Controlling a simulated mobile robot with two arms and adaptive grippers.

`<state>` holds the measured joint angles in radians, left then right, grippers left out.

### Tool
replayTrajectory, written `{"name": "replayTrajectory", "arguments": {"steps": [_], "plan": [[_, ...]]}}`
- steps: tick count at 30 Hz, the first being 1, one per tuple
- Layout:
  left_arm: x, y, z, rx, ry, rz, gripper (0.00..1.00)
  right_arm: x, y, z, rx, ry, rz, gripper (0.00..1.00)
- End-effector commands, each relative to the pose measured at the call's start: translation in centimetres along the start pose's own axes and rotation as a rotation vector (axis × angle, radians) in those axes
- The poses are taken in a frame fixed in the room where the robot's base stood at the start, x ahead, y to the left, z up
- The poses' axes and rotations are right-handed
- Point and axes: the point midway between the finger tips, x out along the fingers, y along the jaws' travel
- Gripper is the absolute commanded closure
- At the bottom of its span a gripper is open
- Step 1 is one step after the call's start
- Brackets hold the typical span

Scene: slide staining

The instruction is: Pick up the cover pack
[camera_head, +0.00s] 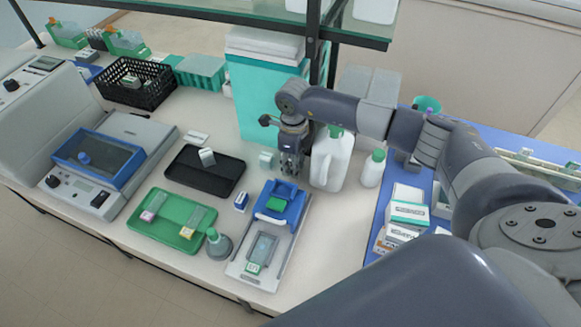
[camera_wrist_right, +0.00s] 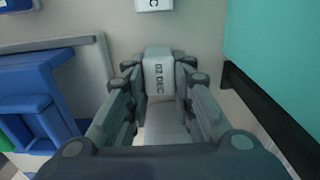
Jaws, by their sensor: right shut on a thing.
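The cover pack (camera_wrist_right: 159,76), a small pale box with dark print that seems to read "02 DEC", sits between the fingers of my right gripper (camera_wrist_right: 159,88) in the right wrist view. The fingers are shut on its two sides. In the head view my right gripper (camera_head: 291,168) points down at the bench, in front of the teal cabinet; the pack is hidden there. I cannot tell whether the pack touches the bench. My left gripper is not in view.
Another small pale box (camera_head: 266,160) stands just left of the gripper. A white jug (camera_head: 331,162) stands close on its right. The teal cabinet (camera_head: 250,100) is behind it. A blue-and-grey device (camera_head: 277,225) is in front, with a black tray (camera_head: 181,178) to the left.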

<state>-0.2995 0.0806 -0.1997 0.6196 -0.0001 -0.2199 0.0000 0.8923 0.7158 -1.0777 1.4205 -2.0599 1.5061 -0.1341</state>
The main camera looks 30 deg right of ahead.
Motion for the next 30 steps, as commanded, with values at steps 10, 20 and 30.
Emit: {"name": "replayTrajectory", "arguments": {"steps": [10, 20, 30], "plan": [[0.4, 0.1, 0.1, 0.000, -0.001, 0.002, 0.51, -0.1, 0.0, 0.1, 0.000, -0.001, -0.001, 1.00], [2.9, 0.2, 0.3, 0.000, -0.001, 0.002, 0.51, -3.5, -0.2, 0.6, -0.001, -0.006, -0.006, 1.00], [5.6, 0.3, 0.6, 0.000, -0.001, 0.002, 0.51, -6.7, 0.1, 4.2, -0.001, -0.002, 0.000, 1.00]]}}
